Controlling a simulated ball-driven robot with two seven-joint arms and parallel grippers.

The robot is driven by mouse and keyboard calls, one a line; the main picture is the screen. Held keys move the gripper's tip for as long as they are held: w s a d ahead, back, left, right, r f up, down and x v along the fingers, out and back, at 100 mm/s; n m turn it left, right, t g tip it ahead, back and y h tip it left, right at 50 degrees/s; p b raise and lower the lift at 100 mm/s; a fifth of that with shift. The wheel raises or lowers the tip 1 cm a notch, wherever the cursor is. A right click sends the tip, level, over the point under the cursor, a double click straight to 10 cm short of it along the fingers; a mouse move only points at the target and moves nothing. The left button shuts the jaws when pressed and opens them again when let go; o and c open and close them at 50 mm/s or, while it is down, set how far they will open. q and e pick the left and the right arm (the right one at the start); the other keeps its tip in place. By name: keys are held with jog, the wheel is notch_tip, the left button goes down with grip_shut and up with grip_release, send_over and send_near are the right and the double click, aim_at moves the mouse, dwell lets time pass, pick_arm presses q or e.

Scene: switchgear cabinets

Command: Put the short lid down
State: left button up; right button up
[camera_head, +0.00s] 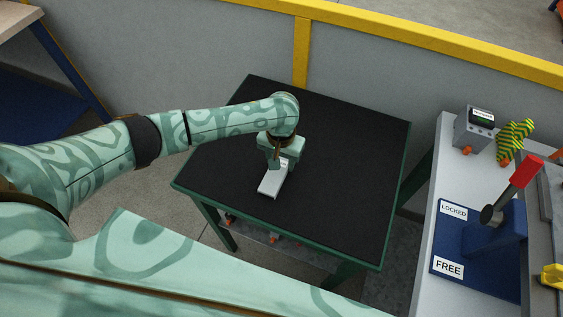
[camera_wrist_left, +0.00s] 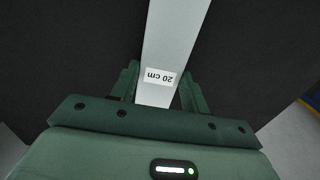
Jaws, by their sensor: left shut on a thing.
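The short lid (camera_head: 271,184) is a light grey strip with a white "20 cm" label, over the black top of the green-framed table (camera_head: 345,150). My left gripper (camera_head: 281,160) is shut on the lid near its labelled end. In the left wrist view, the lid (camera_wrist_left: 172,40) runs away from between the two green fingers (camera_wrist_left: 157,92). I cannot tell whether the lid touches the tabletop or hangs just above it. My right gripper is not in view.
The rest of the black tabletop is clear. At the right, a grey bench (camera_head: 427,215) holds a blue plate (camera_head: 475,262) marked LOCKED and FREE, a red-handled lever (camera_head: 524,172) and a grey device (camera_head: 474,128). A grey wall with a yellow rail (camera_head: 400,35) stands behind.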

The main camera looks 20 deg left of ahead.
pick_arm(q)
jog(key=shift+f, duration=0.1)
jog(key=shift+f, duration=0.1)
jog(key=o, duration=1.1)
notch_tip(320, 180, up, 12)
jog(key=p, duration=0.6)
